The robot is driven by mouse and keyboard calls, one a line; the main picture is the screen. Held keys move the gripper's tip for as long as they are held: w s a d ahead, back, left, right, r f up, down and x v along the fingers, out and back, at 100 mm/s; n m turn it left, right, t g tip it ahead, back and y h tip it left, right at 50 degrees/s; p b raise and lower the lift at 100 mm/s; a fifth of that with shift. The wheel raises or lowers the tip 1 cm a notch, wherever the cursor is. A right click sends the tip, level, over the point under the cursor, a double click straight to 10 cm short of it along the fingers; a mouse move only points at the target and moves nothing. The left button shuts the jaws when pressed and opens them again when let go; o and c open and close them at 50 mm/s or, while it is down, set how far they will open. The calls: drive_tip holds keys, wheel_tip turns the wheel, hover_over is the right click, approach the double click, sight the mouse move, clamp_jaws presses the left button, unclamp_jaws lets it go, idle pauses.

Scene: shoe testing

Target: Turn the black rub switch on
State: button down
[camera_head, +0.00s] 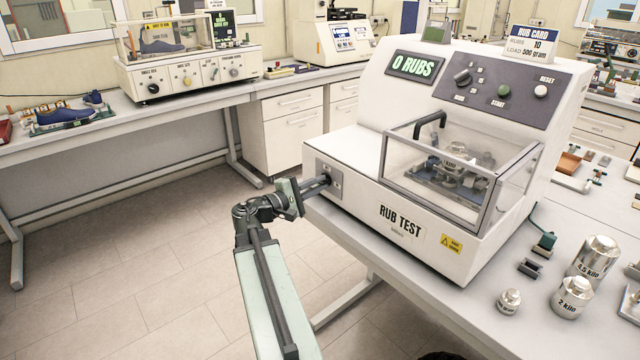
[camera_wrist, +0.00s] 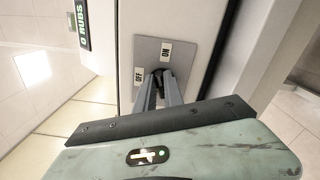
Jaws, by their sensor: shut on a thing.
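The white rub test machine (camera_head: 400,205) stands on the table, with a grey switch plate (camera_head: 336,187) on its left side. In the wrist view the plate (camera_wrist: 178,50) carries an ON label (camera_wrist: 166,50) and an OFF label (camera_wrist: 139,77). My gripper (camera_head: 325,181) reaches the plate from the left. In the wrist view its two fingers (camera_wrist: 160,82) are shut on the black rub switch (camera_wrist: 159,72), which is mostly hidden between the fingertips. I cannot tell which label the switch points to. The machine's display (camera_head: 413,66) reads 0 RUBS.
A clear cover with a black handle (camera_head: 430,128) closes the machine's front chamber. Metal weights (camera_head: 571,297) stand on the table at the lower right. Open floor (camera_head: 150,265) lies to the left of my arm. Another tester (camera_head: 190,72) stands on the back bench.

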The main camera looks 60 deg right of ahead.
drive_tip(key=shift+s+f+m, duration=0.15)
drive_tip(key=shift+m, duration=0.9)
drive_tip(key=shift+s+f+m, duration=0.1)
drive_tip(key=shift+s+m, duration=0.05)
drive_tip(key=shift+m, duration=0.9)
drive_tip(key=c, duration=1.4)
unclamp_jaws()
drive_tip(key=shift+c, duration=0.2)
drive_tip(key=shift+w+a, duration=0.1)
drive_tip(key=v, duration=0.7)
drive_tip(key=shift+a, duration=0.3)
drive_tip(key=shift+w+r, duration=0.1)
drive_tip(key=shift+w, duration=0.05)
